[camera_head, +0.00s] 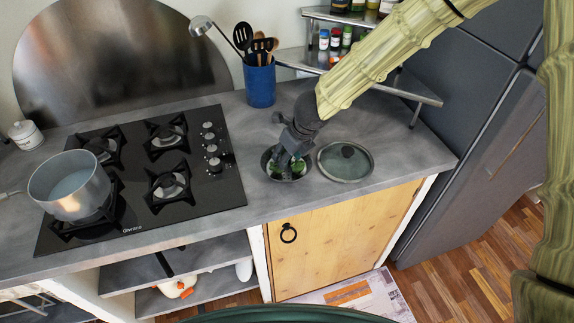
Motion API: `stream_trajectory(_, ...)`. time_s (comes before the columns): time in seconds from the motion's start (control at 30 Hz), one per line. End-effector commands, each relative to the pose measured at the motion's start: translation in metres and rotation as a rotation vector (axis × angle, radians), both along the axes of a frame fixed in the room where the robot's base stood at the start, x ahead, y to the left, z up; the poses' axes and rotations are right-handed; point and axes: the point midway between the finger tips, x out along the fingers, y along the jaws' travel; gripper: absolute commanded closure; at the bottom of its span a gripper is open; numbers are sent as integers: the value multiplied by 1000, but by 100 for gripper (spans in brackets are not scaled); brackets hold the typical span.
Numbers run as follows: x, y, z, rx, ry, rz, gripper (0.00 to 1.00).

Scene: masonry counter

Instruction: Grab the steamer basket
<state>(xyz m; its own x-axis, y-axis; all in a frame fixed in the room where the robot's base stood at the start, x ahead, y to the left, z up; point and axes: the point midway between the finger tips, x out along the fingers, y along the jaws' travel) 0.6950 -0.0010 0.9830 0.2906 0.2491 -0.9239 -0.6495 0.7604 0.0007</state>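A small dark round vessel (286,179) with green contents stands on the grey counter, right of the stove; it looks like the steamer basket, though I cannot be sure. My gripper (289,155) points down over it, with its fingertips at or inside the opening. The gripper and wrist hide part of the vessel's back rim and contents. The fingers are small and dark here, so I cannot tell whether they are open or shut, or touching the vessel. A round glass lid (345,167) with a dark knob lies on the counter just to the right.
A black gas stove (205,190) carries a metal pot (68,200) at the left. A blue utensil holder (261,86) stands behind my gripper. A metal corner shelf (405,88) with jars is at the back right, near my arm. A dark fridge (470,130) stands at the right.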

Motion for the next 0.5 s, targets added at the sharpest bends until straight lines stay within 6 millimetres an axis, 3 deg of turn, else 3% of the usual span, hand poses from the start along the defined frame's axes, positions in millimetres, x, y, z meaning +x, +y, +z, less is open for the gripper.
stream_trajectory(0.13,0,0,0,0,0,0,56)
stream_trajectory(0.37,0,0,0,0,0,0,96)
stream_trajectory(0.5,0,0,0,0,0,0,100)
